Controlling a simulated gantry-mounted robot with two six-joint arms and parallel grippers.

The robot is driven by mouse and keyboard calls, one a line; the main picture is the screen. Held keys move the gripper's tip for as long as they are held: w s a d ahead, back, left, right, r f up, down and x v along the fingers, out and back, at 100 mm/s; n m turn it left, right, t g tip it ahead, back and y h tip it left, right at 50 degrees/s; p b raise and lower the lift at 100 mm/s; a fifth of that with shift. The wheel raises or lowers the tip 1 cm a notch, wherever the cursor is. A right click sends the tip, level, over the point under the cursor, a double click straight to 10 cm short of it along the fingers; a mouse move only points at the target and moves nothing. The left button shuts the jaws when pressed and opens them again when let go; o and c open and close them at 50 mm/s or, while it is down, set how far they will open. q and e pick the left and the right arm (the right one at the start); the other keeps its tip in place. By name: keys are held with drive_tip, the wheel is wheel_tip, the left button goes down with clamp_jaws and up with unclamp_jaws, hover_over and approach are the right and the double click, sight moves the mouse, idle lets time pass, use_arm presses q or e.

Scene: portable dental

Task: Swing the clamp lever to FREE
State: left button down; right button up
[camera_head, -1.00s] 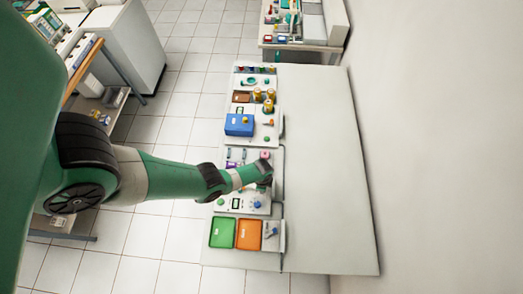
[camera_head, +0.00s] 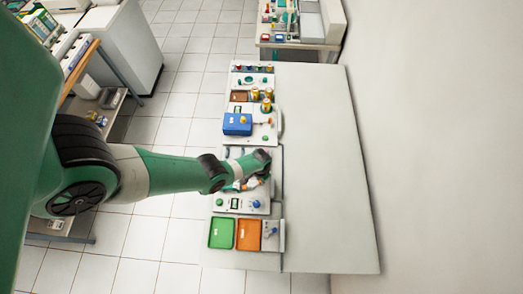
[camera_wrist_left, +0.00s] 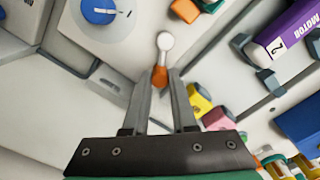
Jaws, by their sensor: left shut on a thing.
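In the left wrist view, a small lever with a white rounded end (camera_wrist_left: 165,42) and an orange part (camera_wrist_left: 159,77) stands at the fingertips; it looks like the clamp lever. My left gripper (camera_wrist_left: 160,92) is shut on its orange part, one finger on each side. No FREE marking is readable. In the head view, my left gripper (camera_head: 263,160) is over the middle panel of the bench and covers the lever. My right gripper is out of view.
A blue knob (camera_wrist_left: 99,10) on a round plate and a purple box (camera_wrist_left: 290,28) lie near the fingers. A blue box (camera_head: 238,124) stands above the gripper in the head view; green (camera_head: 222,233) and orange (camera_head: 248,235) trays lie below. The bench's right side (camera_head: 325,180) is bare.

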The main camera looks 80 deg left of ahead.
use_arm(q)
drive_tip(key=shift+s+a+n, duration=0.1)
drive_tip(key=shift+a+n, duration=0.15)
drive_tip(key=shift+n, duration=0.55)
drive_tip(key=c, duration=0.7)
unclamp_jaws()
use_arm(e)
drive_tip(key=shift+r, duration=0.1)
